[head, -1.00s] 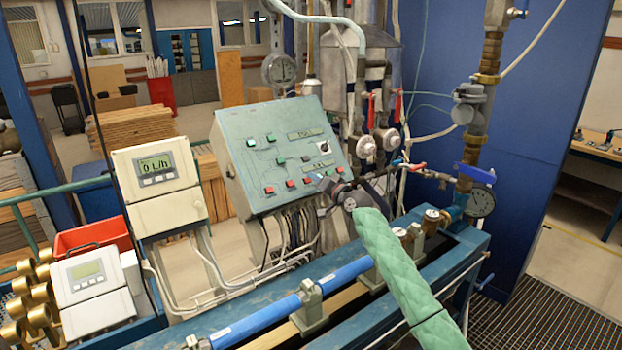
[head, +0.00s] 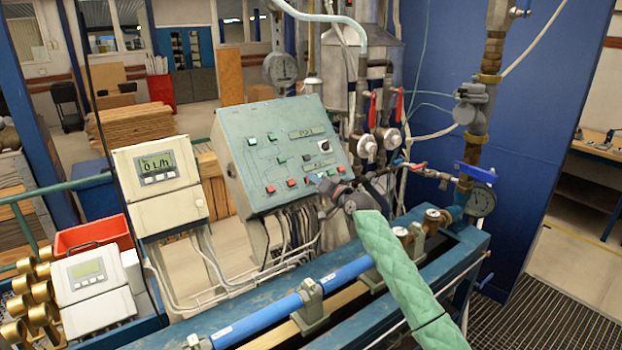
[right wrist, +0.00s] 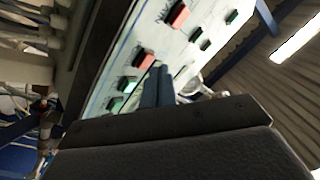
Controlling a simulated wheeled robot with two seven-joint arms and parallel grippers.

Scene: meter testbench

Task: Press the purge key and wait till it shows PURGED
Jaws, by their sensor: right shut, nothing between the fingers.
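The grey-green control panel (head: 275,150) stands in the middle of the head view, with several green and red keys, a dark knob and two small displays. The upper display (head: 320,132) and lower display (head: 318,163) carry lettering too small to read surely. I cannot tell which key is the purge key. My right gripper (head: 316,181) is shut and empty at the panel's lower right edge. In the right wrist view its closed fingers (right wrist: 157,84) point at the panel face, close to a red key (right wrist: 144,59). Contact with a key cannot be told. My left gripper is out of view.
A white meter (head: 158,170) reading 0 L/h stands left of the panel. Blue pipe (head: 255,315) runs along the bench in front. Valves and gauges (head: 481,201) stand to the right. A red bin (head: 92,238) and brass fittings lie at left.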

